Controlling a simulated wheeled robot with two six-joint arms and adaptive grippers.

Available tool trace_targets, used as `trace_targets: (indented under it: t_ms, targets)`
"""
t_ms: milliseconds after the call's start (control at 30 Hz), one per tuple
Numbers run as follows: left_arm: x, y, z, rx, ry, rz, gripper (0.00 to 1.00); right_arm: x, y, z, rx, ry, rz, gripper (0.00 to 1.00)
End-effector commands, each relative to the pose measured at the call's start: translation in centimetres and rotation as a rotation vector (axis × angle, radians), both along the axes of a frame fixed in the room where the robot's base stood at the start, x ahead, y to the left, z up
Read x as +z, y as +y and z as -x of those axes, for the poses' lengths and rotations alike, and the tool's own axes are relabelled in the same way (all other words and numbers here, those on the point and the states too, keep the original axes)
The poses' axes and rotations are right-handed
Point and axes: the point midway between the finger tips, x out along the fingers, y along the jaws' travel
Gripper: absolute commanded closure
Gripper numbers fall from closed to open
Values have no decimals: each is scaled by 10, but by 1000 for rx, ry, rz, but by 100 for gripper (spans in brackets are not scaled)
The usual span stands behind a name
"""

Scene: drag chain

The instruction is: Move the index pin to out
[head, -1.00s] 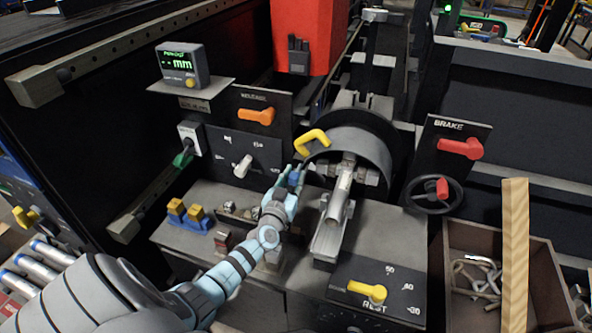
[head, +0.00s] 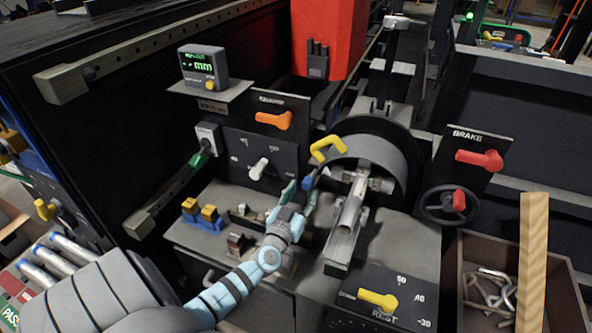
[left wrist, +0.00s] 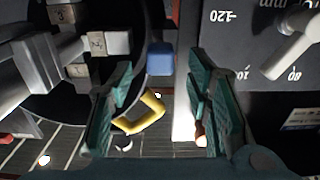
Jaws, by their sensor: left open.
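The index pin appears to be the small blue knob (head: 309,183) at the left side of the dark round chuck housing (head: 382,150). In the left wrist view the blue knob (left wrist: 160,58) shows at the upper middle, beside the chuck. My left gripper (head: 298,192) is open, its teal fingers close to the knob. In the left wrist view the fingertips (left wrist: 161,72) lie on either side of the knob with gaps; I cannot tell how deep it sits between them. The fingers partly hide the knob in the head view. My right gripper is not in view.
A yellow handle (head: 328,148) stands just above the knob. A panel with a white lever (head: 259,168) is close at the left. A brake panel with a red lever (head: 480,159), a yellow rest lever (head: 378,300) and a bin (head: 455,290) of metal hooks lie to the right.

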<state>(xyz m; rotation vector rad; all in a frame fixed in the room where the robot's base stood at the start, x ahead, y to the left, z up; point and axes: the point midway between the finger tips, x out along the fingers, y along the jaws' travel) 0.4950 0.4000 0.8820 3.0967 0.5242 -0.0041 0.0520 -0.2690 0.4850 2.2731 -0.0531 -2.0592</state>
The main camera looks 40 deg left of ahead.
Motion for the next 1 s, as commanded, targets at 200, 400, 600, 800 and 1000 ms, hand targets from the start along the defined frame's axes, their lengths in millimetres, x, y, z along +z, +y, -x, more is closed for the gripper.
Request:
trace_targets:
  t_ms: [200,400,600,800,1000]
  targets:
    - [-1,-19,54,0,2,1,55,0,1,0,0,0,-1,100]
    - [1,-24,70,0,-1,-1,55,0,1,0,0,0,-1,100]
    - [0,-24,69,0,-1,0,55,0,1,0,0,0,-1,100]
    - [0,-24,69,0,-1,0,55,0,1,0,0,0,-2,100]
    - [0,-24,69,0,0,0,55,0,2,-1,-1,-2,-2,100]
